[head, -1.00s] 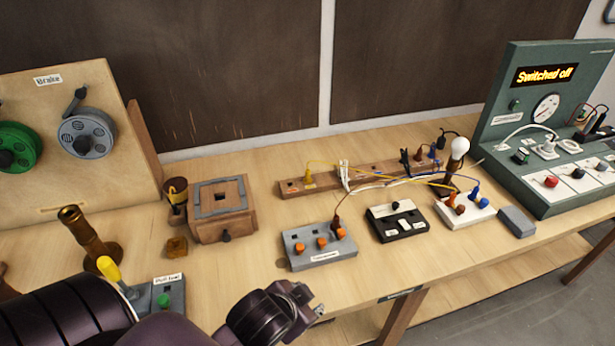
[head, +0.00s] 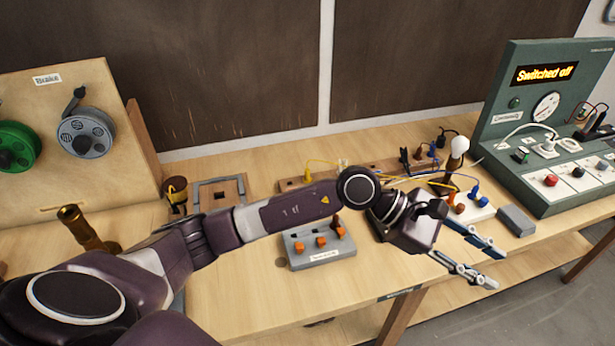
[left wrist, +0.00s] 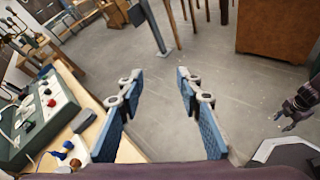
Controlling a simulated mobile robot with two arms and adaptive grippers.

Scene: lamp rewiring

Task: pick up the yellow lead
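The yellow lead's plug (head: 307,177) stands in the long wooden socket strip. Its thin yellow wire runs right, partly hidden by my left arm, and shows again near the white block. My left gripper (head: 491,266) is open and empty, with its fingers pointing right over the front of the table, near the white block and grey box. In the left wrist view the left gripper (left wrist: 156,84) has its blue-padded fingers well apart, with floor between them. My right gripper (left wrist: 285,122) shows small at the right of that view, its fingertips apart.
A grey block with orange plugs (head: 320,248) stands below my left forearm. A white block (head: 474,211) with coloured plugs, a grey box (head: 517,221), a bulb (head: 459,146) and a green panel (head: 545,92) stand to the right. The table's front edge is clear.

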